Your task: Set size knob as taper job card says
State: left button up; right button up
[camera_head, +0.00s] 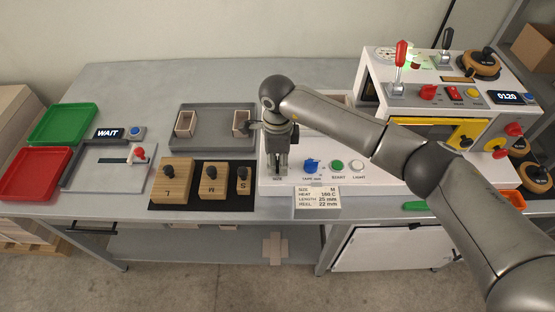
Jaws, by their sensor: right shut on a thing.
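The job card (317,197) stands at the front of the white machine panel (375,176) and reads SIZE M, with heat, length and heel lines below. My right gripper (280,168) points down at the left end of this panel, its fingers closed on the size knob. The knob is hidden behind the fingers, so its setting cannot be read. To the right on the panel are a blue knob (311,166), a green START button (337,165) and a white LIGHT button (357,166). My left gripper is not in view.
Wooden blocks marked L (171,183), M (212,182) and S (244,181) stand left of the panel. Behind them is a grey tray (207,140). Green (63,124) and red (34,174) trays lie far left. A taller machine (440,96) with levers stands right.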

aim_at(278, 161)
jog(key=m+b, duration=0.2)
jog(key=shift+f+m, duration=0.15)
jog(key=shift+m, duration=0.25)
jog(key=m+b, duration=0.2)
jog(key=m, duration=0.1)
jog(key=shift+m+b, duration=0.9)
jog(key=shift+m, duration=0.6)
jog(key=o, duration=1.1)
jog(key=shift+r, duration=0.3)
notch_tip(278, 161, up, 12)
jog(key=shift+f, duration=0.15)
